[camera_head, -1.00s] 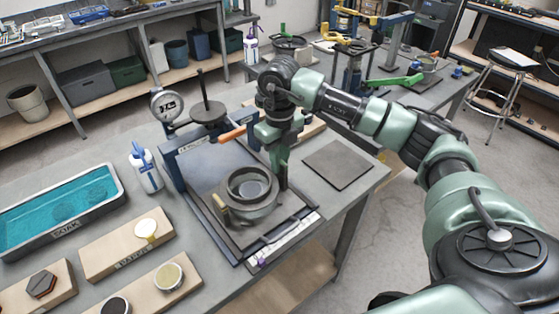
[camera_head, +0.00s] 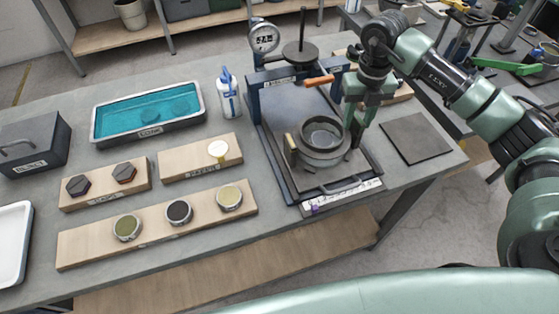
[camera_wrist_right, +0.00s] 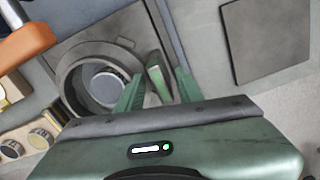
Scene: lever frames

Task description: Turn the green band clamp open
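A round metal ring fixture (camera_head: 325,137) stands on the dark plate of the press on the bench, with a brass tab on its left side. It also shows in the wrist view (camera_wrist_right: 83,82). A green upright piece (camera_wrist_right: 157,73), apparently the green band clamp's lever, stands at the ring's right side. My right gripper (camera_head: 354,127) points down at that side. In the wrist view its fingers (camera_wrist_right: 158,92) are apart, one on each side of the green piece, with gaps visible. In the head view the gripper mostly hides this piece. My left gripper is not in view.
An orange-handled bar (camera_head: 318,80) is close to the gripper's left. A dial gauge (camera_head: 263,38) and a weight post (camera_head: 303,52) stand behind. A flat dark pad (camera_head: 415,138) lies right. Wooden boards with pucks (camera_head: 85,248), a teal tray (camera_head: 150,130) and a bottle (camera_head: 229,95) are left.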

